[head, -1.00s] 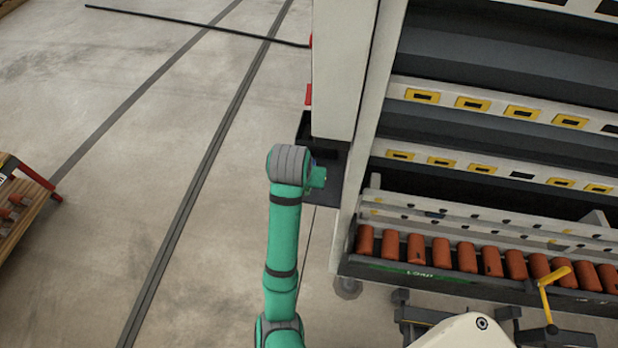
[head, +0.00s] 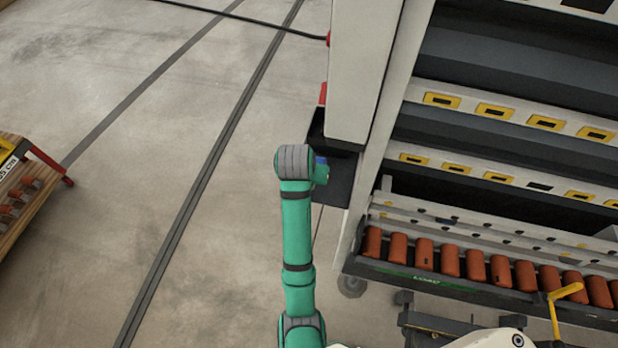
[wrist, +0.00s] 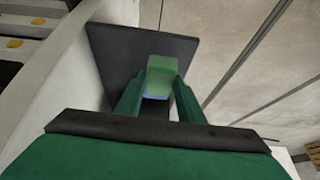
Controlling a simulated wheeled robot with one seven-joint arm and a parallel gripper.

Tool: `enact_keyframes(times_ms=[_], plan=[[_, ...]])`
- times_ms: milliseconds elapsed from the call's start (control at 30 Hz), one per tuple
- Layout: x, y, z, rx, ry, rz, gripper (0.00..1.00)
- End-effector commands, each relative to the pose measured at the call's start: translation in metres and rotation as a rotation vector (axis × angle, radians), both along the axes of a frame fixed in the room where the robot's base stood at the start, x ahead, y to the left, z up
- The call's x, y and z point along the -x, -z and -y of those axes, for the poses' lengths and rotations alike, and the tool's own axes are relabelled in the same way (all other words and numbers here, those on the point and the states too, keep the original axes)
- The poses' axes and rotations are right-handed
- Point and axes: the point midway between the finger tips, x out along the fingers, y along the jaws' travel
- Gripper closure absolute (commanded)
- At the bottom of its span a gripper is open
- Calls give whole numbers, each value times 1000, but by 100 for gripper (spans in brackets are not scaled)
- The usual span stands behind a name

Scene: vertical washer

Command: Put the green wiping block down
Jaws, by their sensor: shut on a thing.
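The green wiping block (wrist: 161,72) is between the fingers of my gripper (wrist: 158,92) in the wrist view. My gripper is shut on it. A thin blue strip shows along the block's near edge. Beyond the block is a dark flat shelf (wrist: 112,52) on the side of the machine. I cannot tell whether the block touches the shelf.
The tall washer machine (head: 362,75) stands to the right, with a row of orange rollers (head: 450,260) low on its front. A cart (head: 30,190) stands at the far left. The concrete floor (head: 140,200) between them is clear, with dark grooves.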

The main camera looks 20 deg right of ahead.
Motion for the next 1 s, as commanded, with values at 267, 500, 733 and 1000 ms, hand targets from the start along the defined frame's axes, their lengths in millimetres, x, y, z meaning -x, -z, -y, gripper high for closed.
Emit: enact_keyframes(times_ms=[267,500,733,1000], plan=[[0,34,6,-1,9,-2,90],[1,38,13,-1,22,1,90],[0,41,9,-1,14,1,90],[-1,41,5,0,8,0,47]])
